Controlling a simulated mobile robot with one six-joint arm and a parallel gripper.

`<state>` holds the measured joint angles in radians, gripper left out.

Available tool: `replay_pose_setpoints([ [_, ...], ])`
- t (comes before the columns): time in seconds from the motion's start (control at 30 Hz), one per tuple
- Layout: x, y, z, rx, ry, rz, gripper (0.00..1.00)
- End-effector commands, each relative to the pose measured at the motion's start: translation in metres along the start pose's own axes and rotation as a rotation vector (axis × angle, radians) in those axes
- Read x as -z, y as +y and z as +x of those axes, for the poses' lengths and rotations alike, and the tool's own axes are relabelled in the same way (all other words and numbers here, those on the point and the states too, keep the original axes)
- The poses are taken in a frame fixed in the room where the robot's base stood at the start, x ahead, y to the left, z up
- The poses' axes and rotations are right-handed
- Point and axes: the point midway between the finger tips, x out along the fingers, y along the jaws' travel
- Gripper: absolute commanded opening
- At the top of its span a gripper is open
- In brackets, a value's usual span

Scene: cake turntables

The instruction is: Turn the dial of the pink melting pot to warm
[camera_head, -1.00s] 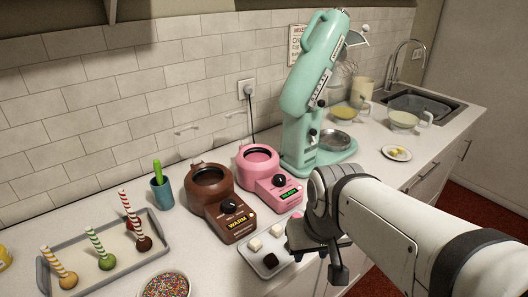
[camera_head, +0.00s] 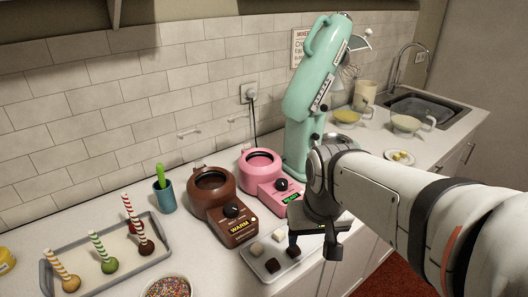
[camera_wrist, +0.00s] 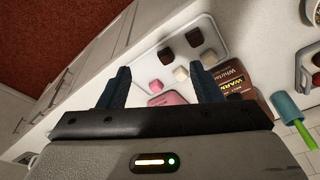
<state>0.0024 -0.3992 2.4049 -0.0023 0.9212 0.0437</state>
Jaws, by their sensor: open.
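The pink melting pot (camera_head: 247,173) stands on the counter beside the brown one. Its black dial (camera_head: 282,185) sits on its front housing, above a small green-lit display (camera_head: 291,198) whose word I cannot read. My gripper (camera_head: 314,246) is in front and to the right of the pot, apart from it, with jaws pointing down. In the wrist view my gripper (camera_wrist: 161,75) is open and empty. A pink part of the pot (camera_wrist: 168,98) shows low between the fingers; the dial is hidden there.
The brown melting pot (camera_head: 210,203), its display reading WARM, is close on the left. A small tray (camera_head: 259,268) with light and dark cubes lies in front. The mint mixer (camera_head: 301,140) stands behind right. Cake pops on a tray (camera_head: 75,285) are far left.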

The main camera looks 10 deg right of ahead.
Motion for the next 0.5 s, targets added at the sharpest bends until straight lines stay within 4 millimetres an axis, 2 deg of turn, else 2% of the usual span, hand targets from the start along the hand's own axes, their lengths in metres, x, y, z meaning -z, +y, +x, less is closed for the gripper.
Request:
replay_pose_setpoints([
  [0.03,0.019,-0.001,-0.006,-0.001,-0.015,0.018,0.59],
  [0.23,0.09,-0.005,-0.013,-0.005,-0.064,0.108,0.59],
  [0.5,0.181,-0.01,0.002,-0.019,-0.13,0.231,0.59],
])
